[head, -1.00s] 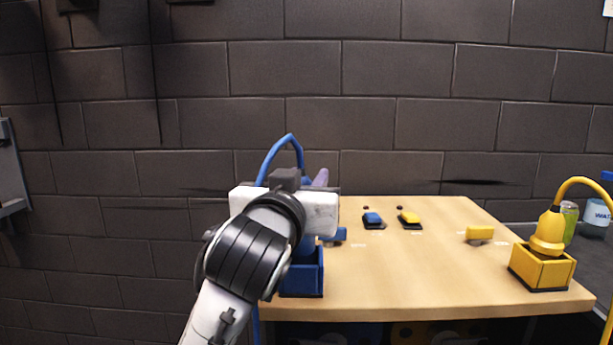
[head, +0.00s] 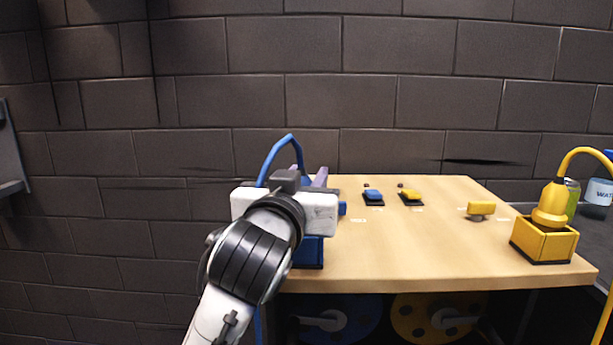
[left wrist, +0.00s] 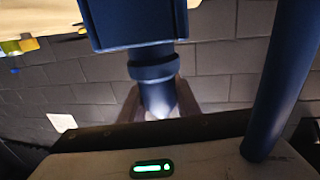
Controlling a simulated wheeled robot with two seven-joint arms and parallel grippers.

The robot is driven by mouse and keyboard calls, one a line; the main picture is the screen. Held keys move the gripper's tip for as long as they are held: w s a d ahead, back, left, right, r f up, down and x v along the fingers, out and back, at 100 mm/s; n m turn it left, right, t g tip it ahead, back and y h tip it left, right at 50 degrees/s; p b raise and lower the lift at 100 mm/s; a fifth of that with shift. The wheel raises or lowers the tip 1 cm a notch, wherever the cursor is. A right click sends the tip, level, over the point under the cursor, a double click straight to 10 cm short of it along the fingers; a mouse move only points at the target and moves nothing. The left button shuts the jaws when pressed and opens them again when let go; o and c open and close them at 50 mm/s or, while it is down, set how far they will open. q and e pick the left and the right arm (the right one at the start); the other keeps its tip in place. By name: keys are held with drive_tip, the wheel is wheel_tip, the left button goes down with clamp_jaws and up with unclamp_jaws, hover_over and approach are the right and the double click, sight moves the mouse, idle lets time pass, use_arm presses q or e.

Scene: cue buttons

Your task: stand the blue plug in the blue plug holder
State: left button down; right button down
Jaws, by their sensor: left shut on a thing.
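My left gripper (head: 312,182) stands at the left end of the table, above the blue plug holder (head: 311,253), hiding much of it. In the left wrist view the gripper (left wrist: 158,98) is shut on the blue plug (left wrist: 155,72). In that view the plug meets a wider blue box-like part (left wrist: 135,22), which looks like the holder. I cannot tell how deep the plug sits. The plug's blue cable (head: 281,150) arches up behind the gripper in the head view. My right gripper is not in view.
A yellow plug (head: 551,205) stands in a yellow holder (head: 543,241) at the right. A blue button (head: 373,196), a yellow button (head: 411,196), a yellow block (head: 481,208) and a blue block (head: 342,209) are on the table. The table's middle front (head: 420,255) is clear.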

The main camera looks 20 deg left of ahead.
use_arm(q)
drive_tip(key=shift+f, duration=0.2)
idle(0.3)
drive_tip(key=shift+f, duration=0.4)
drive_tip(key=c, duration=1.3)
unclamp_jaws()
drive_tip(key=shift+c, duration=0.2)
drive_tip(key=shift+o, duration=0.4)
drive_tip(key=s, duration=1)
drive_tip(key=shift+s+d, duration=0.15)
drive_tip(key=shift+d, duration=0.25)
